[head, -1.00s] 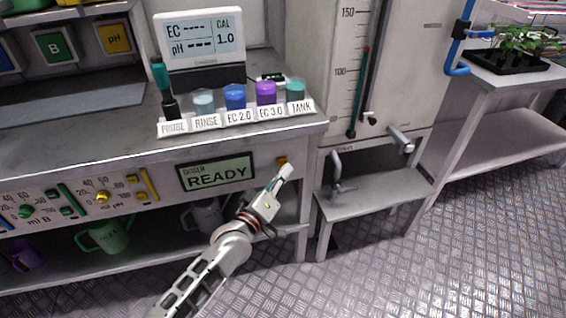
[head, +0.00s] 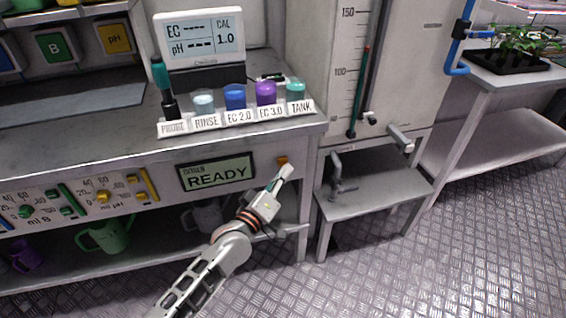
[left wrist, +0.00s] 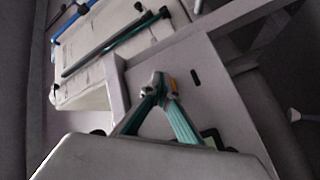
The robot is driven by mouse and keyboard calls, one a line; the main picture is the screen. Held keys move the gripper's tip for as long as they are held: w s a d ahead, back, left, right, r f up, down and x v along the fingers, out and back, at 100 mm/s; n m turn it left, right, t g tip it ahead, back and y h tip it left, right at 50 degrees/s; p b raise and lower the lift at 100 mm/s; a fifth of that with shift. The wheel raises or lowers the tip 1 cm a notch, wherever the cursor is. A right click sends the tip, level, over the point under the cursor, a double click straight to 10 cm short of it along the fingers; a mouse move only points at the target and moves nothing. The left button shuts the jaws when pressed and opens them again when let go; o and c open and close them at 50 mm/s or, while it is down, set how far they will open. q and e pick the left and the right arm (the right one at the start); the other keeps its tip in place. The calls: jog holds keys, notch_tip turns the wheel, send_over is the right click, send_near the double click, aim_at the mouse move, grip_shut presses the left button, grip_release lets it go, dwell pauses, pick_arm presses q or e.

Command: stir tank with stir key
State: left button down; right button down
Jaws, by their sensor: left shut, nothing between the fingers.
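My right gripper is not in view.
The meter (head: 203,45) and a row of labelled cups, including the purple one (head: 266,92), stand on the bench top. A small grey stand (head: 375,190) is under the tank tap. A green jug (head: 108,236) is on the lower shelf. The floor in front is clear.

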pick_arm(q)
jog(key=shift+w, duration=0.15)
jog(key=shift+w+a, duration=0.1)
jog(key=shift+w, duration=0.15)
jog(key=shift+w+a, duration=0.2)
jog(key=shift+w, duration=0.25)
dwell(0.7)
dwell(0.4)
jog(key=shift+s+d, duration=0.3)
jog(key=shift+s, duration=0.55)
